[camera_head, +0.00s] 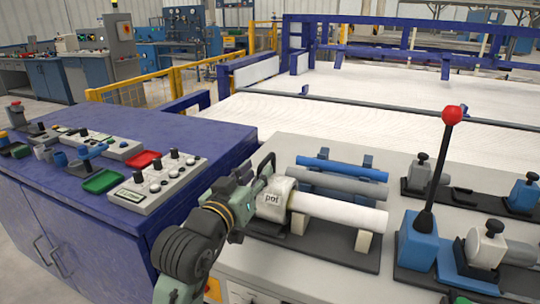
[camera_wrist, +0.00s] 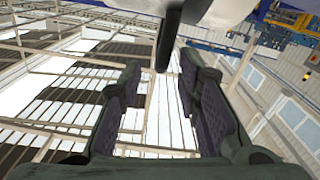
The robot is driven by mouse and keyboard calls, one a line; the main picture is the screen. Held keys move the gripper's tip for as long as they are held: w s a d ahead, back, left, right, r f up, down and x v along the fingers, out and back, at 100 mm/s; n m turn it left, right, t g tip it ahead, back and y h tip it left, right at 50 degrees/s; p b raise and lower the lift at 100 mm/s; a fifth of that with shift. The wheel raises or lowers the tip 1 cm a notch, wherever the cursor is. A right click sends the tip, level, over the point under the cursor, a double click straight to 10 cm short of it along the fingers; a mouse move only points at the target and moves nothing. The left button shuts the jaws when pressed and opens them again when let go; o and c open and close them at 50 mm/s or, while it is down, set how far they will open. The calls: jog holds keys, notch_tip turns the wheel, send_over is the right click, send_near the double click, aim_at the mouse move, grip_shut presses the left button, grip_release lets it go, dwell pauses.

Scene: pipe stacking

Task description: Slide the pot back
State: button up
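The pot (camera_head: 271,204) is a cream, rounded piece labelled "pot", sitting at the left end of a white pipe (camera_head: 338,212) on a dark-based stand. A dark handle (camera_head: 267,161) rises by its left side. My gripper (camera_head: 247,181) is just left of the pot, close to the handle; contact cannot be told. In the wrist view my gripper (camera_wrist: 158,92) has its two fingers apart. A dark rod (camera_wrist: 167,42), apparently the handle, hangs in line with the gap between them. Part of a cream rounded thing (camera_wrist: 218,10), likely the pot, shows at the top edge.
A blue pipe (camera_head: 342,168) and a grey pipe (camera_head: 345,186) lie behind the white one. A lever with a red knob (camera_head: 452,116) stands on a blue block to the right. A blue cabinet with a control box (camera_head: 158,180) is at the left.

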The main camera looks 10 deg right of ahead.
aim_at(272, 155)
jog(key=p+x, duration=0.2)
jog(key=x, duration=0.6)
jog(key=shift+w+d, duration=0.1)
jog(key=shift+w, duration=0.15)
jog(key=shift+c, duration=0.5)
jog(key=c, duration=0.5)
grip_shut()
